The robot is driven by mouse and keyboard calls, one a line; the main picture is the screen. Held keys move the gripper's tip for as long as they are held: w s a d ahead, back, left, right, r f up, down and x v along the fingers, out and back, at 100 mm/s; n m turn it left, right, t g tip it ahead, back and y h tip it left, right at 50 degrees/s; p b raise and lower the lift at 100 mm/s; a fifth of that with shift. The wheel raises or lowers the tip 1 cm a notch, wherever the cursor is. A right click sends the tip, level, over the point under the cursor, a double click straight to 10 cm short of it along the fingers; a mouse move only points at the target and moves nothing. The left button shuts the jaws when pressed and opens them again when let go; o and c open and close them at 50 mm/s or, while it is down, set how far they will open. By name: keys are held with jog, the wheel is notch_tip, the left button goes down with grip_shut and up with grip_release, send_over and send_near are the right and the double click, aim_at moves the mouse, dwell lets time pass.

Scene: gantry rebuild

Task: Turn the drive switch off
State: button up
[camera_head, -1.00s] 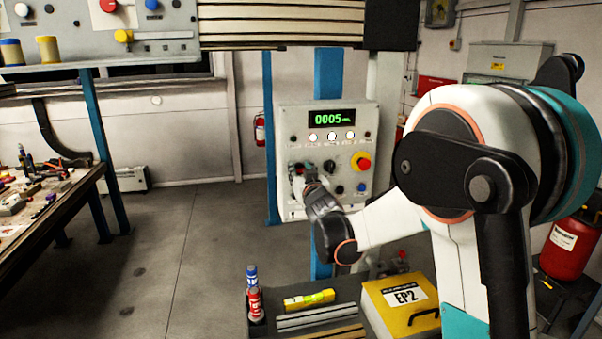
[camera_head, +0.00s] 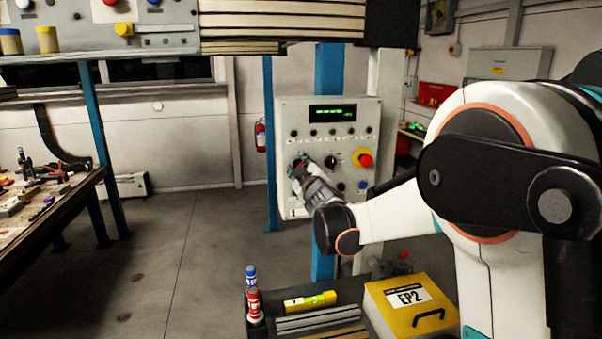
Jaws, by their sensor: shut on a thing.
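The control panel (camera_head: 289,110) is a light grey box on a blue post in the middle of the view. Its display (camera_head: 333,113) shows a row of green dashes, and the row of small lamps (camera_head: 332,132) below is dark. My gripper (camera_head: 300,168) is at the left side of the panel, shut on a switch knob there. The gripper mostly hides that knob, so its angle and label cannot be read. A black rotary knob (camera_head: 331,162) and a red stop button (camera_head: 365,160) on a yellow base sit to its right.
A blue button (camera_head: 362,185) sits low on the panel. A cluttered workbench (camera_head: 60,200) stands at left; the floor between is clear.

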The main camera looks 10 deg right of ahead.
jog(key=n+b, duration=0.1)
jog(key=n, duration=0.3)
jog(key=n+b, duration=0.1)
jog(key=n, duration=0.3)
jog(key=shift+f+n, duration=0.2)
jog(key=shift+n, duration=0.2)
jog(key=shift+b, duration=0.3)
jog(key=o, duration=1.1)
jog(key=shift+a, duration=0.1)
jog(key=shift+c, duration=0.2)
jog(key=s, duration=1.2)
jog(key=shift+s, duration=0.1)
